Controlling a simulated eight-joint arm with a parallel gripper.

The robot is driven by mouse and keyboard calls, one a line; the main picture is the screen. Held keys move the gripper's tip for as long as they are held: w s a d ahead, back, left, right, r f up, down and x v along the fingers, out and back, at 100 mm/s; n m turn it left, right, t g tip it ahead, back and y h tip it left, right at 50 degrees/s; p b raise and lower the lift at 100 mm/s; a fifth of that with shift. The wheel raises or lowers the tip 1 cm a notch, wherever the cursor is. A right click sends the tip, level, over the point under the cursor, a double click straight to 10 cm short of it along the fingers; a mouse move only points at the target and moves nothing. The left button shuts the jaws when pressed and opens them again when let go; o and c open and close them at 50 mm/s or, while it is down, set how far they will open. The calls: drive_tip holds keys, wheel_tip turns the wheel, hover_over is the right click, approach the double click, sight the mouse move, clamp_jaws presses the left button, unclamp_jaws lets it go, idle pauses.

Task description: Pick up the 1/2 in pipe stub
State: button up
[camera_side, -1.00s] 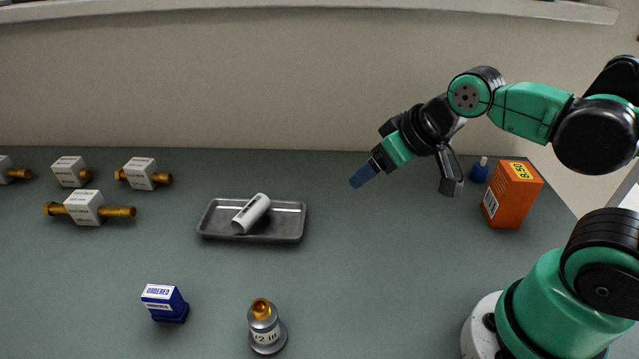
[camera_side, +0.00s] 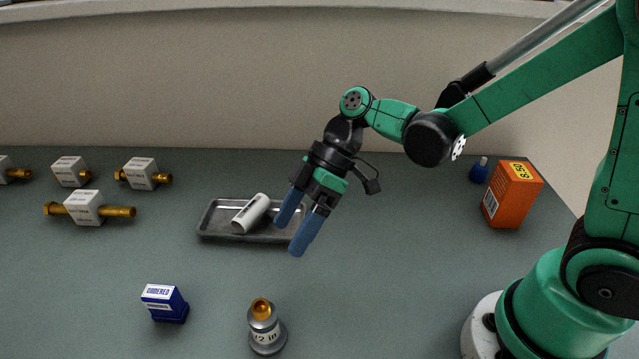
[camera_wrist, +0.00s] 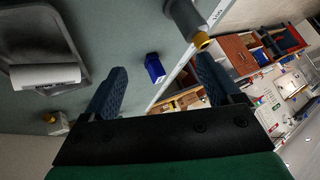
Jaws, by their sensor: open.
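A short white pipe stub (camera_side: 251,214) with small dark print lies tilted across a shallow grey metal tray (camera_side: 220,211). In the wrist view the stub (camera_wrist: 46,76) lies at the far left, in the dark tray (camera_wrist: 72,30). My gripper (camera_side: 290,237) points down and left, its two blue fingers apart and empty. In the side view the fingers overlap the tray's right end, to the right of the stub; their exact height is unclear. Between the fingers in the wrist view (camera_wrist: 160,85) there is no stub.
A grey upright fitting with an orange top (camera_side: 265,327), its label apparently reading 1/2 IN, stands at the front. A blue labelled block (camera_side: 166,304) stands left of it. Several brass pieces with white tags (camera_side: 86,208) lie back left. An orange box (camera_side: 512,194) stands right.

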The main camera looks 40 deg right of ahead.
sight(262, 314)
drive_tip(key=a+f+n+g+y, duration=0.1)
drive_tip(key=n, duration=0.2)
drive_tip(key=s+a+f+n+g+y, duration=0.1)
drive_tip(key=n+g, duration=0.1)
drive_tip(key=a+f+n+g+y, duration=0.1)
drive_tip(key=a+n, duration=0.1)
drive_tip(key=n, duration=0.1)
drive_tip(key=shift+s+f+n+g+y, duration=0.2)
drive_tip(key=shift+s+n+g+y, duration=0.1)
drive_tip(key=shift+s, duration=0.1)
drive_tip(key=shift+s+a+f+n+g, duration=0.15)
drive_tip(key=shift+s+f+n+g, duration=0.2)
drive_tip(key=shift+n, duration=0.45)
drive_tip(key=shift+x, duration=2.7)
drive_tip(key=shift+r, duration=0.15)
clamp_jaws()
